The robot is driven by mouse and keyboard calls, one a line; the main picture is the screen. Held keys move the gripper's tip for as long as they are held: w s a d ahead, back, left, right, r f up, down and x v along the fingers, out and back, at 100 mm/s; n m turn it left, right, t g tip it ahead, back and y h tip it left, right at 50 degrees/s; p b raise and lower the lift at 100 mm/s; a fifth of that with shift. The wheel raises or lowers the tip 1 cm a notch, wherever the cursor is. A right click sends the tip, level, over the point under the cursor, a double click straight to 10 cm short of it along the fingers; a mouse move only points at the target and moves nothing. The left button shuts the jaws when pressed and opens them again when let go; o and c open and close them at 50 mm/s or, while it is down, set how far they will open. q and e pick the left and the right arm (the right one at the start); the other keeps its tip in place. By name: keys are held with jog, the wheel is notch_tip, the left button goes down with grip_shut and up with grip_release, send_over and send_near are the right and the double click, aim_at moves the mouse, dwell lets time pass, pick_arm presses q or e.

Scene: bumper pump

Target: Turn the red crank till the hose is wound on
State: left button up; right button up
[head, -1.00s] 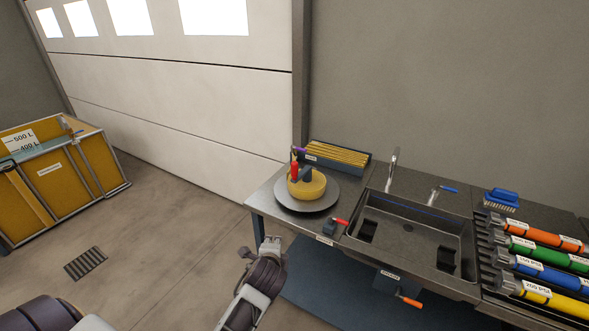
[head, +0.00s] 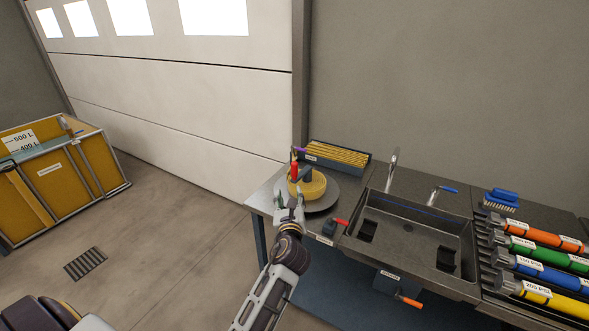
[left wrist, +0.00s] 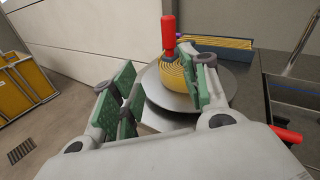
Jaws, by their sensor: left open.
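The red crank (head: 294,170) stands upright at the top of the hose reel on the left end of the bench. It also shows in the left wrist view (left wrist: 168,32), beyond my fingers. The yellow hose (head: 316,187) sits in coils around the reel's middle, above a round grey plate (head: 350,192). My left gripper (head: 290,196) is in front of the reel at its near left side. In the left wrist view its green-padded fingers (left wrist: 160,98) are spread wide, with nothing held, and the right finger overlaps the hose coils. I cannot tell whether it touches them. My right gripper is not in view.
A tray of yellow rods (head: 345,158) stands behind the reel. A sink (head: 408,238) with a small red-handled valve (head: 341,221) lies to the right. Coloured tubes (head: 540,262) lie at the far right.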

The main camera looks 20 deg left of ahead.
aim_at(294, 170)
pick_arm(q)
jog(key=shift+w+d+r+m+t, duration=0.25)
jog(key=shift+w+r+m, duration=0.1)
jog(key=shift+r+m, duration=0.25)
jog(key=shift+w+d+r+m+t, duration=0.15)
jog(key=shift+w+d+r+m, duration=0.15)
jog(key=shift+m, duration=0.4)
jog(key=shift+w+a, duration=0.15)
jog(key=shift+x, duration=6.7)
grip_shut()
